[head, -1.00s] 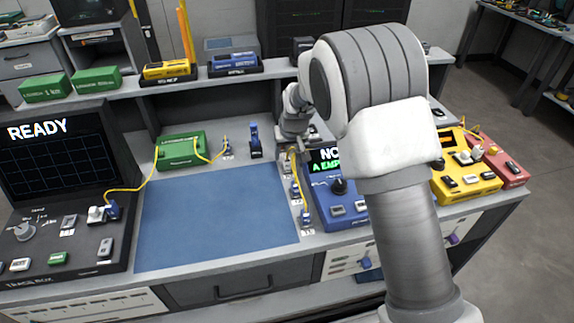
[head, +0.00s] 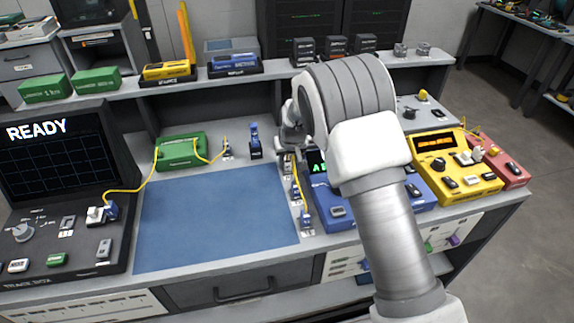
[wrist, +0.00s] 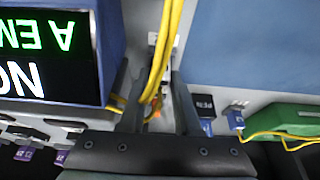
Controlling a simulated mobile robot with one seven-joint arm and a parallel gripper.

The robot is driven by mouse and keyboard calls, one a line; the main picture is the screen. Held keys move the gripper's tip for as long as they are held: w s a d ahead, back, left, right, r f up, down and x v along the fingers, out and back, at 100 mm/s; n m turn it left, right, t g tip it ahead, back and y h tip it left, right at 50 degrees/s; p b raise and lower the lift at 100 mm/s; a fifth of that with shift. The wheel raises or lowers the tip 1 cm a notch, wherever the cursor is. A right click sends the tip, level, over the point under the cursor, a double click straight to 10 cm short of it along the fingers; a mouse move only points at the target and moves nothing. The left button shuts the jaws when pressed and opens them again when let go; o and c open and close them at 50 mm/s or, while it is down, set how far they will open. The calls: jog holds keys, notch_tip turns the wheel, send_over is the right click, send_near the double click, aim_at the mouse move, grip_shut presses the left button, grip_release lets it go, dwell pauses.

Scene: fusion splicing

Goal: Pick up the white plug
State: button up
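Other whitish pieces (head: 478,153) stand on the yellow device at right; I cannot tell which is the task's plug. My gripper (head: 288,153) is over the top of a column of small connectors right of the blue mat. In the wrist view the fingers (wrist: 158,108) are apart, with yellow cable (wrist: 163,60) running between them and a small orange spot there. No grip on anything is visible. My arm hides part of the blue device.
The blue mat (head: 215,218) is bare. A green box (head: 181,152) with a yellow cable and an upright blue tool (head: 255,142) stand behind it. The blue device (head: 338,212) is close to my gripper's right. A shelf (head: 205,82) with boxes runs along the back.

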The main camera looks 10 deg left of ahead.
aim_at(288, 161)
grip_shut()
jog(key=shift+r, duration=0.25)
jog(key=v, duration=0.4)
jog(key=shift+w+a+r, duration=0.1)
jog(key=shift+w+r, duration=0.15)
jog(key=shift+w, duration=0.15)
jog(key=s+d+r, duration=0.6)
jog(key=s, duration=0.2)
jog(key=shift+s+d+r+p, duration=0.15)
jog(key=shift+s+d+p, duration=0.05)
jog(key=shift+d+p, duration=0.2)
